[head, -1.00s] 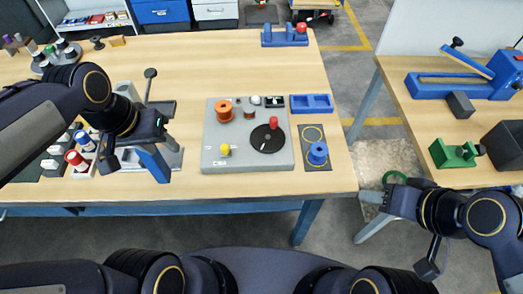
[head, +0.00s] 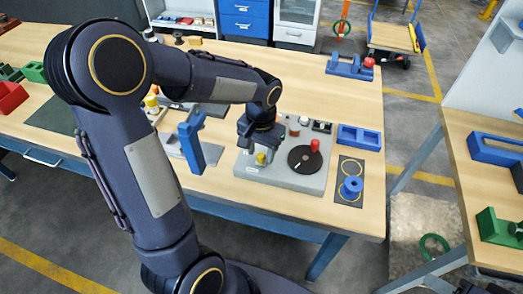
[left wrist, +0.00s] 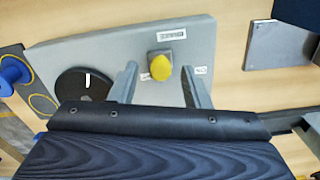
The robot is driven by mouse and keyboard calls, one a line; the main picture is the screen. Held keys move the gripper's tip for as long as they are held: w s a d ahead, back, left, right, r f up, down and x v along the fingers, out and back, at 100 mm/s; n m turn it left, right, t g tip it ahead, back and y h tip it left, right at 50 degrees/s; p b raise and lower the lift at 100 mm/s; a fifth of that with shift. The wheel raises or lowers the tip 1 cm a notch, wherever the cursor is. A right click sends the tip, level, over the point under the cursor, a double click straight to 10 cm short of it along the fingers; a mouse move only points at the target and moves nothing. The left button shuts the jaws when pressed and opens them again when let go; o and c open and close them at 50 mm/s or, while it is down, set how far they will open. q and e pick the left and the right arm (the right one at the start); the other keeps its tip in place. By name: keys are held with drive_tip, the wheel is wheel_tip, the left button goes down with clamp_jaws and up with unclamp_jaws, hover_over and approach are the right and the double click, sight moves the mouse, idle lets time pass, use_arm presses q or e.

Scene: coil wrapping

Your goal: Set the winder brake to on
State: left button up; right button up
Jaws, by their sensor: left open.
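The winder is a grey plate (head: 312,184) with a black disc (head: 305,159) and a red knob (head: 315,145). The yellow brake knob (head: 261,158) is near its front left corner. In the head view my left gripper (head: 252,140) is just above the knob, and my forearm hides part of the plate. My right gripper is not clearly visible.
A blue tray (head: 359,138) and a dark mat with a blue spool (head: 351,186) are right of the plate. A blue upright part (head: 191,143) stands to its left. A second bench (head: 480,170) is at the right, with a green ring (head: 433,246) below it.

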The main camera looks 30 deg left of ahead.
sight(248, 161)
use_arm(q)
drive_tip(key=shift+f, duration=0.25)
drive_tip(key=shift+c, duration=0.3)
clamp_jaws()
drive_tip(key=shift+s+a, duration=0.2)
drive_tip(key=shift+a, duration=0.7)
drive_tip(key=shift+s+a, duration=0.2)
drive_tip(key=shift+a, duration=0.7)
drive_tip(key=shift+o, duration=0.3)
unclamp_jaws()
drive_tip(key=shift+a, duration=0.1)
